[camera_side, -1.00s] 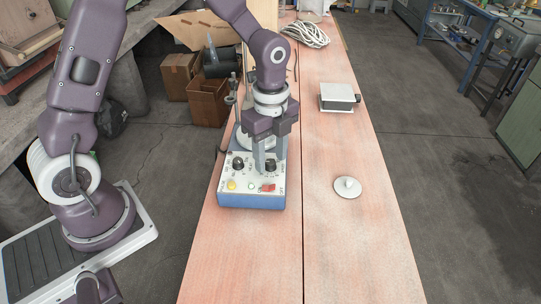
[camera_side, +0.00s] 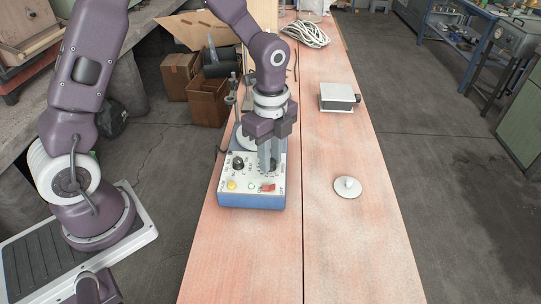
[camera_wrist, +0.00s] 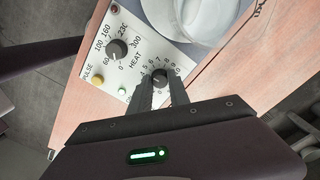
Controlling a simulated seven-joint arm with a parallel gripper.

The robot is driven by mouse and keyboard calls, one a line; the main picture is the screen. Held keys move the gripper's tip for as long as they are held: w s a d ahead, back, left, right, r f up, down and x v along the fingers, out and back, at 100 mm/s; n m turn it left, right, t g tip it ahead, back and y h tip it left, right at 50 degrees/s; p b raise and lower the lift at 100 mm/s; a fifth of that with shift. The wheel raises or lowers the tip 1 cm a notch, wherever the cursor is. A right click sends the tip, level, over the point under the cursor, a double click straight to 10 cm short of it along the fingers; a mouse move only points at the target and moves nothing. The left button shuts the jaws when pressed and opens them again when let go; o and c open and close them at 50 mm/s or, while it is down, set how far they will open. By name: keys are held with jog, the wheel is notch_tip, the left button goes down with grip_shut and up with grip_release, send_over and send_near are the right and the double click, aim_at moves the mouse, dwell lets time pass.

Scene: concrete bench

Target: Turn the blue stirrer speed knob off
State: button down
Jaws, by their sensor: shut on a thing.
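The blue stirrer (camera_side: 250,201) stands on the bench with its white control panel facing the side camera. My gripper (camera_side: 269,168) points down over the right half of the panel. In the wrist view its fingers (camera_wrist: 163,82) are shut on the dark speed knob (camera_wrist: 160,75), one on each side. The numbered scale around this knob is partly covered by the fingers. The fingers mostly hide the knob in the side view. A second dark knob, marked HEAT (camera_wrist: 117,49), is to the left and free of the gripper; it also shows in the side view (camera_side: 238,163).
A red switch (camera_side: 268,188), a green light (camera_side: 251,186) and a yellow button (camera_side: 232,185) line the panel's front. A white round lidlike piece (camera_side: 347,187) and a small white box (camera_side: 338,97) lie to the right. Bench around them is clear.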

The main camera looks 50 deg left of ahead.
jog(key=n, duration=1)
jog(key=shift+n, duration=0.3)
jog(key=n, duration=0.3)
jog(key=shift+n, duration=0.3)
jog(key=n, duration=0.5)
jog(key=shift+n, duration=2.5)
jog(key=c, duration=1.2)
grip_release()
jog(key=shift+c, duration=0.2)
